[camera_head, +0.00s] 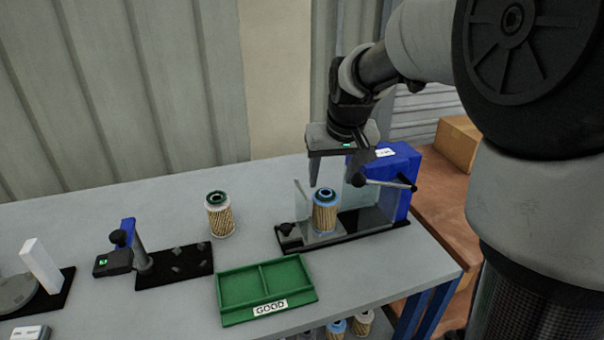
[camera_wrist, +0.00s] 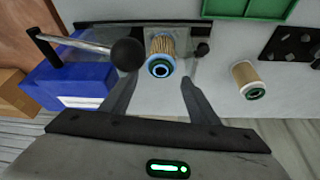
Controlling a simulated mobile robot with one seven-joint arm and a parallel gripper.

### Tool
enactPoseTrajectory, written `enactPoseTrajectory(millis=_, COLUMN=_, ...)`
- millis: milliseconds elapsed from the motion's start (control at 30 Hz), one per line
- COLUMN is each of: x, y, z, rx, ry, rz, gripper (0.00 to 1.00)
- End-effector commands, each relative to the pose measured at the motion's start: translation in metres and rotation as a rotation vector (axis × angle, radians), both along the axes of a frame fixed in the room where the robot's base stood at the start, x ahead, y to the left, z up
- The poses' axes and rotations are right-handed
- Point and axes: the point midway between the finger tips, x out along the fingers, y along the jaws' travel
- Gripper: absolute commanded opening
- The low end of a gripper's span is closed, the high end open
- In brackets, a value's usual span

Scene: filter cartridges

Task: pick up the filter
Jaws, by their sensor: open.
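A filter with a blue top ring and tan pleated body (camera_head: 324,211) stands upright in the clear-walled fixture with the black base (camera_head: 375,222). In the wrist view this filter (camera_wrist: 162,58) lies ahead, between the lines of my two fingers. A second filter with a green top ring and white bottom (camera_head: 220,215) stands on the bench left of the fixture; it also shows in the wrist view (camera_wrist: 247,80). My gripper (camera_head: 340,186) is open and empty, above the blue-ringed filter. In the wrist view its fingers (camera_wrist: 160,95) are spread apart.
The fixture has a blue block (camera_head: 402,170) and a lever with a black knob (camera_wrist: 127,54) close to my gripper. A green tray marked GOOD (camera_head: 240,290) is in front. A gauge stand (camera_head: 125,256) is at left. More filters (camera_head: 337,327) sit below the bench.

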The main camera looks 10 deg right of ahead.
Motion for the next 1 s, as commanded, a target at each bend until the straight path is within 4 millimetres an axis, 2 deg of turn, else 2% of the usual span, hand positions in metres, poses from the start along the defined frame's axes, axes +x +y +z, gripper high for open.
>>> enactPoseTrajectory(millis=33, x=0.004, y=0.000, z=-0.015, rx=0.001, ry=0.005, rz=0.000, gripper=0.55)
enactPoseTrajectory(millis=300, x=0.025, y=0.001, z=-0.065, rx=0.000, ry=0.003, rz=0.001, gripper=0.55)
enactPoseTrajectory(millis=667, x=0.035, y=0.002, z=-0.089, rx=0.000, ry=0.002, rz=0.001, gripper=0.55)
enactPoseTrajectory(millis=900, x=0.046, y=0.004, z=-0.122, rx=-0.001, ry=0.002, rz=0.002, gripper=0.55)
enactPoseTrajectory(millis=1000, x=0.050, y=0.004, z=-0.129, rx=0.000, ry=0.001, rz=0.001, gripper=0.55)
